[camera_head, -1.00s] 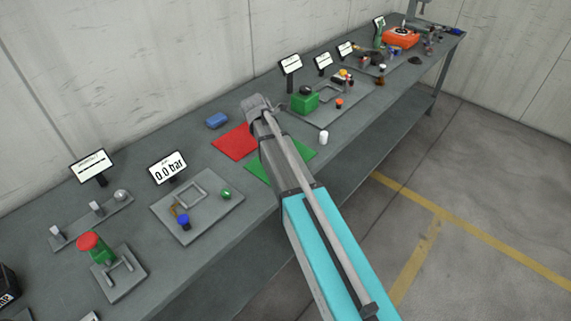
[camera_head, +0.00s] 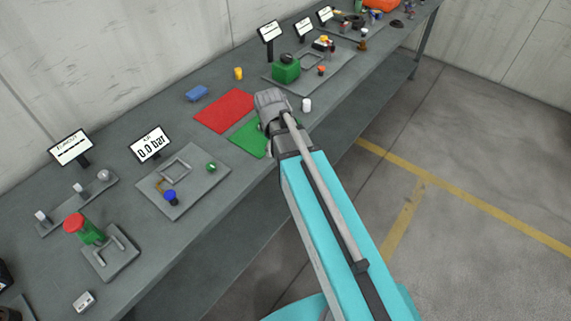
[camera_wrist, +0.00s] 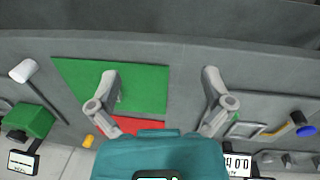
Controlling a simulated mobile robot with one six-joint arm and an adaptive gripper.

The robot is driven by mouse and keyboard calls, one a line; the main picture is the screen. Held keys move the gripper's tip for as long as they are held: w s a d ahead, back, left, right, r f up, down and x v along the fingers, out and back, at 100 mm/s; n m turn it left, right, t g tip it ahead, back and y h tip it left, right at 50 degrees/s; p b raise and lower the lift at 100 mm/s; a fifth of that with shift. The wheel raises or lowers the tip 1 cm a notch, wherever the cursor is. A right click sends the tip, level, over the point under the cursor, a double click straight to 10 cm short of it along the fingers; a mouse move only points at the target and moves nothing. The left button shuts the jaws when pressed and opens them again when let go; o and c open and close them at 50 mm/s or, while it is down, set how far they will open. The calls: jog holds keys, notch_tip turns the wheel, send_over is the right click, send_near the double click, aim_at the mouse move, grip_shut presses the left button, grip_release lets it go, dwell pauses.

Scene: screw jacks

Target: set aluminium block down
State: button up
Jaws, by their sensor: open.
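My gripper (camera_wrist: 160,84) is open in the wrist view, its two fingers wide apart with nothing seen held between them. The left finger is over the green mat (camera_wrist: 140,78); the right finger is over the bare bench beyond the mat's edge. The green mat also shows in the head view (camera_head: 246,139), partly hidden by my arm. The red mat (camera_head: 224,110) lies beside it. I cannot clearly make out the aluminium block; a small greyish patch shows beside the left finger on the green mat, too small to identify.
A white cylinder (camera_head: 307,105) stands right of my arm. A blue block (camera_head: 197,93) and a yellow piece (camera_head: 238,73) lie towards the wall. A fixture plate (camera_head: 184,180) is to the left, a green box (camera_head: 286,69) to the right. The bench's front edge is close.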

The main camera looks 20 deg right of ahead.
jog(key=s+m+y, duration=0.1)
jog(key=s+m, duration=0.7)
jog(key=shift+s+d+g, duration=0.15)
jog(key=shift+d+g, duration=0.05)
jog(key=shift+g, duration=0.2)
jog(key=shift+f, duration=0.1)
jog(key=w+a+r+m+t+h, duration=0.1)
jog(key=w+m, duration=0.4)
jog(key=w, duration=0.8)
jog(key=w+a+r+m+t+h+p, duration=0.1)
jog(key=w+m, duration=0.4)
jog(key=w, duration=0.8)
jog(key=shift+w+a+r+m+t+h, duration=0.4)
jog(key=shift+a+h, duration=0.4)
jog(key=shift+a, duration=0.45)
jog(key=shift+s, duration=0.1)
jog(key=b+x, duration=0.7)
jog(key=x, duration=0.1)
jog(key=shift+f+b, duration=0.3)
